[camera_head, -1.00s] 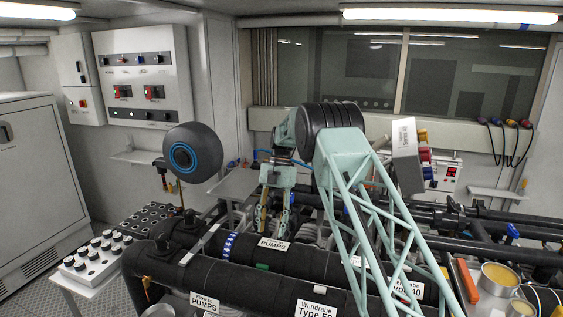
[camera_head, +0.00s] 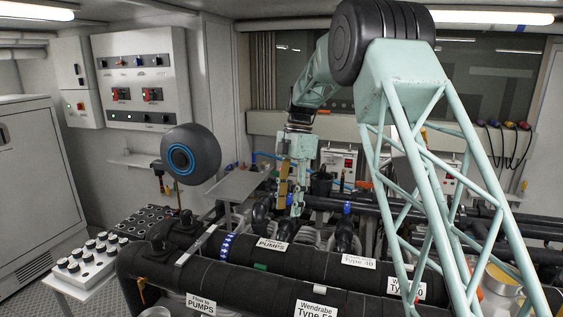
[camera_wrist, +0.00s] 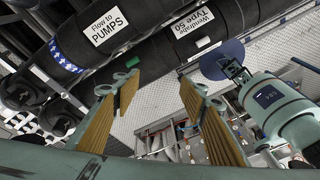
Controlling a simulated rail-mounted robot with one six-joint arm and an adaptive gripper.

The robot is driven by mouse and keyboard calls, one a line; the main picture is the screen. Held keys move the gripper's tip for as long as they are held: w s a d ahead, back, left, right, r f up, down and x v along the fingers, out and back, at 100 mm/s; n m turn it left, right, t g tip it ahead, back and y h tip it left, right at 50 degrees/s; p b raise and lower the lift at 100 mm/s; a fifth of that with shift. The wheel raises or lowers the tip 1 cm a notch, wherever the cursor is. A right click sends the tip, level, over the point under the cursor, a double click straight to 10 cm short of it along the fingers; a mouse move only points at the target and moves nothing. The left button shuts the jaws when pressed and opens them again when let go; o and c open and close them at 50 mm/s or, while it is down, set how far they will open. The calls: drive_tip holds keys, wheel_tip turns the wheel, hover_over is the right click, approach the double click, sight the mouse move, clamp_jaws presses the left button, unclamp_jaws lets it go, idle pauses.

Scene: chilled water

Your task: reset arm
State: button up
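My gripper (camera_head: 291,196) hangs pointing down at the end of my pale green arm, behind the black pipes in the head view. In the wrist view my gripper (camera_wrist: 163,86) shows two fingers with ribbed tan pads, spread apart with nothing between them. The arm's lattice link rises from the lower right to a large black joint at the top of the head view. It hides part of the pipes and the back right.
Thick black pipes (camera_head: 240,283) with white labels run across the front. A round black device with a blue ring (camera_head: 182,159) stands at left. A tray with white-and-black pieces (camera_head: 90,257) is at lower left. A wall control panel (camera_head: 141,78) is behind. A green-grey cylinder (camera_wrist: 279,108) stands right of my gripper.

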drive_tip(key=s+d+r+m+t+b, duration=0.1)
drive_tip(key=s+d+r+m+b, duration=0.25)
drive_tip(key=s, duration=0.55)
drive_tip(key=s+d+r+m+t+b, duration=0.15)
drive_tip(key=s+d+r+m, duration=0.3)
drive_tip(key=s, duration=0.45)
drive_tip(key=s+d+r+m+t+b, duration=0.1)
drive_tip(key=s+d+r+m+b, duration=0.3)
drive_tip(key=s, duration=0.5)
drive_tip(key=s+d+f+m+t+b, duration=0.1)
drive_tip(key=s+f+m, duration=0.3)
drive_tip(key=s, duration=0.6)
drive_tip(key=s+d+f+m+t+h+b, duration=0.1)
drive_tip(key=s+d+f+m+b, duration=0.2)
drive_tip(key=s, duration=0.7)
drive_tip(key=s+d+f+m+t+b, duration=0.1)
drive_tip(key=s+f+m, duration=0.4)
drive_tip(key=s, duration=0.5)
drive_tip(key=shift+s+d+f+m+b, duration=0.15)
drive_tip(key=shift+d+f+m+b, duration=0.3)
drive_tip(key=shift+d+f, duration=0.4)
drive_tip(key=shift+r, duration=0.1)
